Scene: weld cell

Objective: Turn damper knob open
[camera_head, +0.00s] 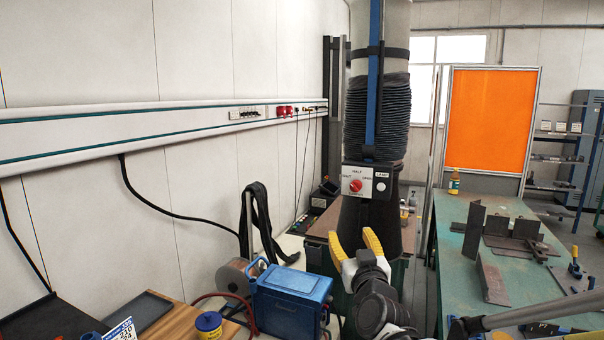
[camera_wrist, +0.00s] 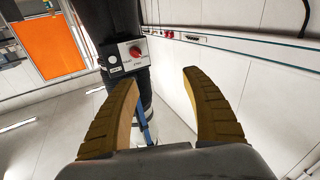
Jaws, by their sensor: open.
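The damper knob (camera_head: 355,185) is a red round knob on a pale panel (camera_head: 379,174) fixed to the dark fume extraction hood. Labels that seem to read SHUT, HALF and OPEN surround it, and a white round button sits beside it. In the wrist view the red knob (camera_wrist: 136,51) shows beyond my fingertips, upper middle, on its panel (camera_wrist: 113,62). My gripper (camera_head: 358,241) has two yellow fingers, spread open and empty, below the panel in the head view. In the wrist view my gripper (camera_wrist: 160,80) also shows open, with a clear gap between it and the knob.
A green table (camera_head: 450,262) with steel plates stands to the right. An orange screen (camera_head: 487,106) stands behind it. A wall rail (camera_head: 150,128) with sockets runs along the left wall.

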